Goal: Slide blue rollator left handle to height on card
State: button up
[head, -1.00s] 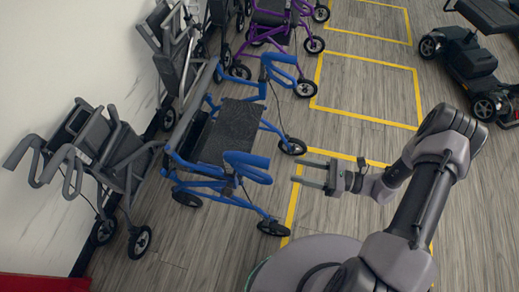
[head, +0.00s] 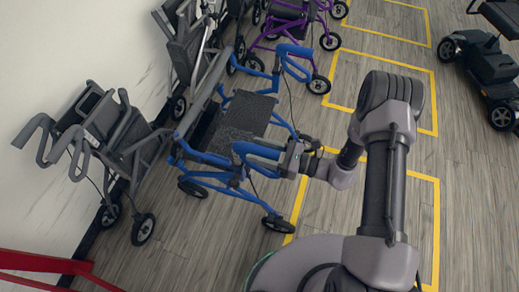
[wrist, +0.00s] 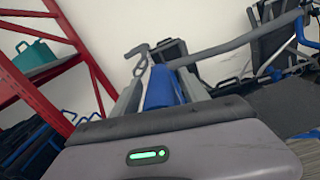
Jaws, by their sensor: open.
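The blue rollator (head: 232,122) stands upright on the floor in the middle of the head view, with a black seat. Its nearer blue handle (head: 244,150) is at my gripper (head: 278,157), and its farther handle (head: 293,51) is free. In the wrist view, a blue handle part (wrist: 161,88) lies between the two grey fingers of my gripper (wrist: 160,80). The jaws are open around it; I cannot tell whether either finger touches it. No height card is recognisable in either view.
Grey folded walkers (head: 105,140) stand left by the white wall. A purple rollator (head: 296,22) is behind, and a dark scooter (head: 482,60) is far right. Red rack bars (head: 45,263) cross the lower left. Yellow-marked floor bays (head: 395,95) lie open to the right.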

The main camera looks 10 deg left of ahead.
grip_shut()
dwell(1.3)
